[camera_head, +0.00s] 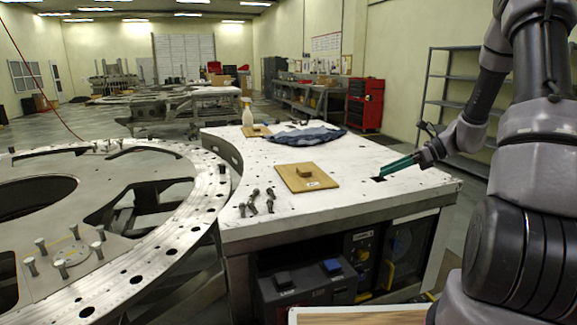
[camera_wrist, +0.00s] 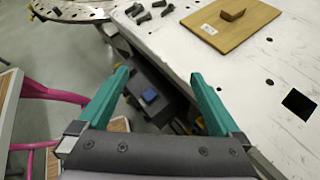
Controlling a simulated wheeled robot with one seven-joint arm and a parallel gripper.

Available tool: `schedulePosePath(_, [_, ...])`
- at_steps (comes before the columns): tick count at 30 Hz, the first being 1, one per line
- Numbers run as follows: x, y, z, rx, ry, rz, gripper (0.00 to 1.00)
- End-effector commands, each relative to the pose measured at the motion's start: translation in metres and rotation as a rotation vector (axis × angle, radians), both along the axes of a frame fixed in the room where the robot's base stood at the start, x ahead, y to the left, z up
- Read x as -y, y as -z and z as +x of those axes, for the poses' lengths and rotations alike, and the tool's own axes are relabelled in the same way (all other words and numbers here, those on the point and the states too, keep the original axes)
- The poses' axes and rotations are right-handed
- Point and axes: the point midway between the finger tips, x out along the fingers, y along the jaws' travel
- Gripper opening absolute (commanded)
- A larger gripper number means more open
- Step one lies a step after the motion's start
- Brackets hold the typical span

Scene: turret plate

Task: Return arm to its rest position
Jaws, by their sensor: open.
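My gripper (camera_head: 384,176) is at the right of the camera_head view, low over the right part of the white table (camera_head: 345,195). Its two green fingers also show in the wrist view (camera_wrist: 158,78), spread wide apart with nothing held between them. Between the fingers the wrist view shows the table's edge and a dark box below it. My arm comes in from the right side of the camera_head view, bent at the elbow.
A wooden board (camera_head: 306,177) with a small block and several dark bolts (camera_head: 254,204) lie on the table. A spray bottle (camera_head: 247,112) and a dark blue cloth (camera_head: 305,137) are farther back. The round turret plate (camera_head: 195,215) stands left. A pink-framed object (camera_wrist: 45,95) shows left in the wrist view.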

Motion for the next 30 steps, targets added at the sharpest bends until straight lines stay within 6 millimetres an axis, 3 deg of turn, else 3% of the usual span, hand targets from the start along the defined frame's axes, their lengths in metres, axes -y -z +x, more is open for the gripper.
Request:
schedulePosePath(1, [-0.010, -0.020, -0.010, 0.059, -0.066, -0.069, 1.00])
schedulePosePath(6, [-0.035, -0.071, -0.050, 0.248, -0.285, -0.291, 1.00])
schedulePosePath(15, [-0.060, -0.142, -0.127, 0.601, -0.649, -0.669, 1.00])
schedulePosePath(24, [-0.063, -0.194, -0.204, 0.962, -0.964, -1.038, 1.00])
schedulePosePath(30, [-0.057, -0.213, -0.238, 1.138, -1.096, -1.223, 1.00])
